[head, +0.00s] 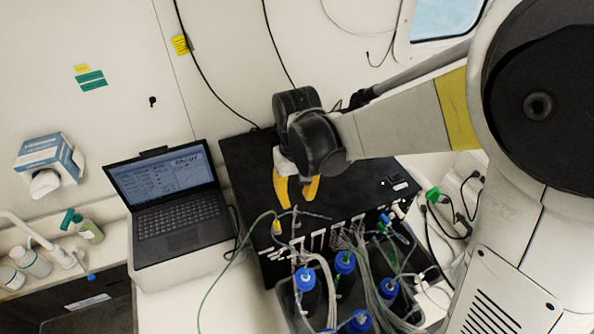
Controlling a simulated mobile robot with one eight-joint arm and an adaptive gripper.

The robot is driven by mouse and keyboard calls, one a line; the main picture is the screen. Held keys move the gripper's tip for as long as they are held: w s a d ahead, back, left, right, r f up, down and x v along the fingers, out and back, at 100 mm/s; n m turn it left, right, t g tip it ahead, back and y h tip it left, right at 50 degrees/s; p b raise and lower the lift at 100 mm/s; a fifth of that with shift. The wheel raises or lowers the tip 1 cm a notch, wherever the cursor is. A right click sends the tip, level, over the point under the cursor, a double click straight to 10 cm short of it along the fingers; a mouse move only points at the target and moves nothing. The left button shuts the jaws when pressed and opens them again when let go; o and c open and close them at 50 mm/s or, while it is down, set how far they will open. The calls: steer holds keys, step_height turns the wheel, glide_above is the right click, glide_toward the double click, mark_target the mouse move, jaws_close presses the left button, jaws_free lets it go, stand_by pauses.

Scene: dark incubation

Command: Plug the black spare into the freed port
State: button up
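My gripper (297,192) has two yellow fingers with a gap between them, and nothing shows in the gap. It hangs above the left part of a large black box (350,165), pointing down toward its front edge. At right, beside my arm, a pale socket strip (460,192) on the wall carries black plugs and cables. A green plug (433,195) is at its left end, with a black cable end (425,208) close below it. I cannot tell which black piece is the spare. The freed port cannot be made out; my arm stands close in front of this area.
Several blue-capped bottles (345,262) with thin tubes stand in a tray in front of the black box. A green cable with a yellow connector (277,227) loops left of them. An open laptop (170,200) stands at left. Black cables hang down the back wall.

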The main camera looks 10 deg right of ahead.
mark_target(296, 215)
steer(key=shift+s+a, duration=0.1)
steer(key=shift+f, duration=0.1)
step_height(296, 215, down, 9)
steer(key=b, duration=0.7)
steer(key=shift+b, duration=0.4)
stand_by(1.2)
jaws_close()
steer(key=shift+r, duration=0.3)
steer(key=shift+r+p, duration=1.9)
steer(key=shift+r, duration=0.95)
